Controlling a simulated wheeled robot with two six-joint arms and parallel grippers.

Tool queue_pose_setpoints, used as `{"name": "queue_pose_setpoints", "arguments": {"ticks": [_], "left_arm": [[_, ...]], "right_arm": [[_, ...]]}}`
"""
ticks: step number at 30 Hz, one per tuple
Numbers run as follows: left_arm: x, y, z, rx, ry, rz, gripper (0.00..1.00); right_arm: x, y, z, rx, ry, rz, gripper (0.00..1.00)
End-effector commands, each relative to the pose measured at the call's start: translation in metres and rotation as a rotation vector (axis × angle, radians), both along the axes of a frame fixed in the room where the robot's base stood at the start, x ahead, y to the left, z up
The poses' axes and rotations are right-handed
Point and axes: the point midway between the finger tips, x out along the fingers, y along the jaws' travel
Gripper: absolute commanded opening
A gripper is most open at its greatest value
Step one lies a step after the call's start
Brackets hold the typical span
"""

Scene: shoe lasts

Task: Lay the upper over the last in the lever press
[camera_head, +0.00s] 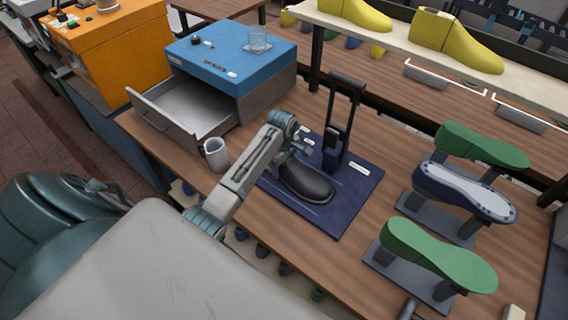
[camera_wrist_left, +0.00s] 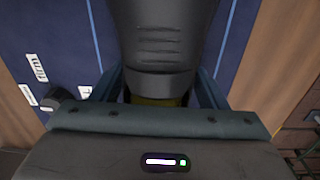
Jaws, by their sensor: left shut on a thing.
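The dark upper (camera_head: 305,184) lies sole-down in form over the blue base plate (camera_head: 350,200) of the lever press (camera_head: 340,125). My left gripper (camera_head: 292,157) is at its rear end, shut on it. In the left wrist view the upper (camera_wrist_left: 162,35) runs away between the two fingers (camera_wrist_left: 160,92). A small olive-yellow patch (camera_wrist_left: 160,101) shows under its near edge; I cannot tell if it is the last. Any last inside is otherwise hidden by the upper. My right gripper is not in view.
A grey mug (camera_head: 215,154) stands left of my arm. Behind it is a blue-topped cabinet (camera_head: 230,55) with an open drawer (camera_head: 180,108). Yellow lasts (camera_head: 455,38) sit on the back shelf.

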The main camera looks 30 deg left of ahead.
Motion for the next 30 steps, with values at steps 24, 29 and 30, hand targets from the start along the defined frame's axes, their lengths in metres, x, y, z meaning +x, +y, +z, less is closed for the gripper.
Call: {"name": "queue_pose_setpoints", "arguments": {"ticks": [24,29,30], "left_arm": [[-0.001,0.001,0.038,0.000,-0.005,-0.001,0.92],[-0.002,0.001,0.071,0.001,-0.005,-0.001,0.92],[-0.003,0.001,0.078,0.001,-0.004,-0.001,0.92]], "right_arm": [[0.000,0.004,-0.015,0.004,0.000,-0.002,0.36],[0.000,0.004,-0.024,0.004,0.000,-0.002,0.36],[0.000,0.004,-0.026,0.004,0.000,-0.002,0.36]]}}
